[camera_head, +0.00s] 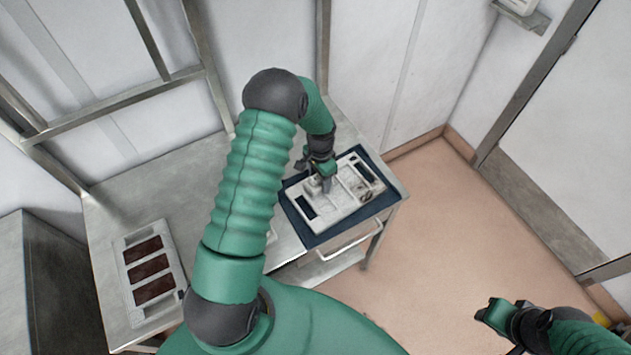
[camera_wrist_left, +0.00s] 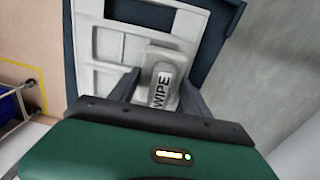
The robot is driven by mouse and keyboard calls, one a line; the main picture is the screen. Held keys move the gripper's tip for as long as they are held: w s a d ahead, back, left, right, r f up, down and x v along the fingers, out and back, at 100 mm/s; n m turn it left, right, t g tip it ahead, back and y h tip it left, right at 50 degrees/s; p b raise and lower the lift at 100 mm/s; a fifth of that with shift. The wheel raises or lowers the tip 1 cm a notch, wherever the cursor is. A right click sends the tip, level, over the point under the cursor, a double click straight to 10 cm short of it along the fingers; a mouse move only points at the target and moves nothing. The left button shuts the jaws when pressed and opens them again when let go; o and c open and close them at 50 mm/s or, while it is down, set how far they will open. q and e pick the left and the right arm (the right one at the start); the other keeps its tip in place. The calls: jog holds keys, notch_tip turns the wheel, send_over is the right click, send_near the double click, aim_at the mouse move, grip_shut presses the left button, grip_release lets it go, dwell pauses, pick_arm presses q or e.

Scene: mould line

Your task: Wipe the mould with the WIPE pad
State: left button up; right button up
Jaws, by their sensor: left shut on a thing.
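The mould (camera_head: 335,215) is a pale tray with recesses and dark slots, lying on a dark blue mat (camera_head: 316,241) at the right end of the metal bench. It also shows in the left wrist view (camera_wrist_left: 103,45). My left gripper (camera_head: 325,182) is over the mould, shut on the WIPE pad (camera_wrist_left: 161,86). The pad is a pale grey block with WIPE lettered on it, between the two dark fingers. I cannot tell whether the pad touches the mould. My right gripper (camera_head: 493,314) is low at the right, away from the bench; its jaw opening is unclear.
A second pale tray (camera_head: 166,240) with three brown filled recesses lies on the left part of the bench (camera_head: 104,228). The floor (camera_head: 440,215) to the right is clear.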

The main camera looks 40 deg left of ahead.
aim_at(344, 171)
pick_arm(q)
jog(key=shift+w+d, duration=0.25)
jog(key=shift+w, duration=0.3)
